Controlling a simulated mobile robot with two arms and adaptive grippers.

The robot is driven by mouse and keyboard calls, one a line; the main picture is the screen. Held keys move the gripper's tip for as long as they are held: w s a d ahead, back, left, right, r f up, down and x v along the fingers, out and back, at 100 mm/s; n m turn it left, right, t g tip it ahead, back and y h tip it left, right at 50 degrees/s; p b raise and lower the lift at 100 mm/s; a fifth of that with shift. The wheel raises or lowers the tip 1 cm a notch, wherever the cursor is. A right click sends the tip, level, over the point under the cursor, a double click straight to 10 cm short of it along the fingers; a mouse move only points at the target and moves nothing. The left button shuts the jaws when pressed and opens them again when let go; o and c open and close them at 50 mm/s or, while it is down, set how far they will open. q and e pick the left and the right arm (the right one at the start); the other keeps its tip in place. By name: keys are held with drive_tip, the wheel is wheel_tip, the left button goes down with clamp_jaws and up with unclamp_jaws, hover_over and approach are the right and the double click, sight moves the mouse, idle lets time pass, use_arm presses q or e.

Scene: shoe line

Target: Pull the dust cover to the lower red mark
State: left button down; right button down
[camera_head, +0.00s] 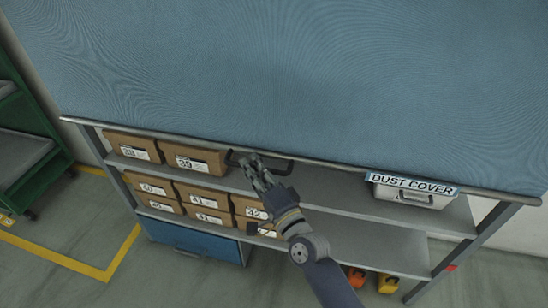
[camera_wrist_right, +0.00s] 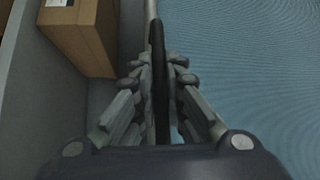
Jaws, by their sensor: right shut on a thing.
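The blue dust cover (camera_head: 270,70) hangs across the front of the shelf rack. Its lower edge carries a grey bar (camera_head: 330,162), with a "DUST COVER" label (camera_head: 411,185) at the right. A dark handle (camera_head: 288,168) sits at the middle of the bar. My right gripper (camera_head: 252,164) is shut on this handle. In the right wrist view the fingers (camera_wrist_right: 158,68) close on both sides of the dark handle (camera_wrist_right: 158,95), with the cover (camera_wrist_right: 245,65) to the right. A small red mark (camera_head: 451,267) shows on the right post, well below the bar. My left gripper is out of view.
Below the bar, shelves hold several numbered cardboard boxes (camera_head: 195,159), a grey case (camera_head: 412,198) and, lower, a blue drawer unit (camera_head: 190,239). Orange and yellow items (camera_head: 388,284) sit low at the right. A green rack (camera_head: 35,150) stands at the left.

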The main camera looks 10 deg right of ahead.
drive_tip(key=shift+f, duration=0.45)
drive_tip(key=c, duration=1.7)
unclamp_jaws()
drive_tip(key=shift+o, duration=0.2)
drive_tip(key=v, duration=1.2)
drive_tip(key=shift+r, duration=0.15)
